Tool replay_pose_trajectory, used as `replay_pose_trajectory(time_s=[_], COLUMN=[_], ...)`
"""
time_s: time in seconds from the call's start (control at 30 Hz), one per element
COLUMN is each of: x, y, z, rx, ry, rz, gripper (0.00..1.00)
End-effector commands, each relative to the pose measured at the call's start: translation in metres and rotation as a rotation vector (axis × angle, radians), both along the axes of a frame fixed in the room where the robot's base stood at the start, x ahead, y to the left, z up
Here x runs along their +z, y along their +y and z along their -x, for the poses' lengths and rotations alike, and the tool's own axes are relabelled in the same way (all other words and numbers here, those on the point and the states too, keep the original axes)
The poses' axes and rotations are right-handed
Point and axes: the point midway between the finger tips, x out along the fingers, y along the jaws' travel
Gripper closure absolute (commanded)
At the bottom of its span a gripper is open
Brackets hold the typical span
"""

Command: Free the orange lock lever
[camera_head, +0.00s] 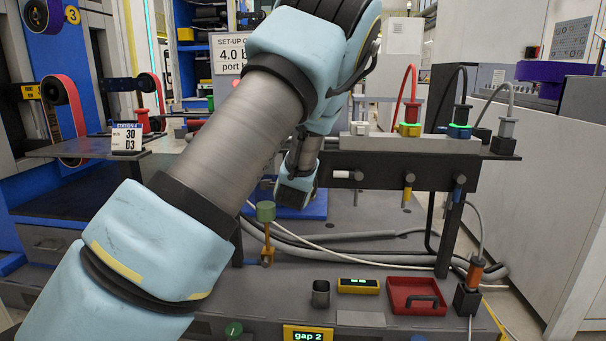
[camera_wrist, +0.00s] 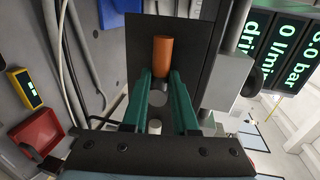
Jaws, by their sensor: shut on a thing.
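The orange lock lever (camera_wrist: 162,54) shows in the wrist view as a short orange cylinder in front of a dark plate (camera_wrist: 190,32). My gripper (camera_wrist: 161,76) has two green fingers, and their tips are closed on the lower end of the lever, one on each side. How the lever joins the plate is hidden. In the head view my own arm covers the middle of the picture, and neither the lever nor my fingertips can be made out there.
A red tray (camera_head: 418,311), a yellow box with a lit display (camera_head: 358,286) and a grey cup (camera_head: 320,293) stand on the lower shelf. A raised rail (camera_head: 400,143) with cabled plugs is at right. Grey hoses run behind the shelf. Lit readouts (camera_wrist: 290,40) are close at right in the wrist view.

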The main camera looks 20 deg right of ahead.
Motion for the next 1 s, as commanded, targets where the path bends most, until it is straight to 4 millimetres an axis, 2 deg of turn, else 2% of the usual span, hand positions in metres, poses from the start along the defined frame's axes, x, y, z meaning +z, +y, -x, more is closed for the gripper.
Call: replay_pose_trajectory(time_s=[0.43, 0.47, 0.7, 1.0], x=[-0.0005, -0.0005, -0.0002, 0.0006], y=[-0.0002, -0.0002, -0.0003, 0.0004], z=[0.0003, 0.0003, 0.0002, 0.0017], rx=[0.0, 0.0, 0.0, -0.001], ry=[-0.004, -0.004, -0.003, -0.004], rz=[-0.011, -0.011, -0.01, -0.009], gripper=[1.0, 0.72, 0.45, 0.43])
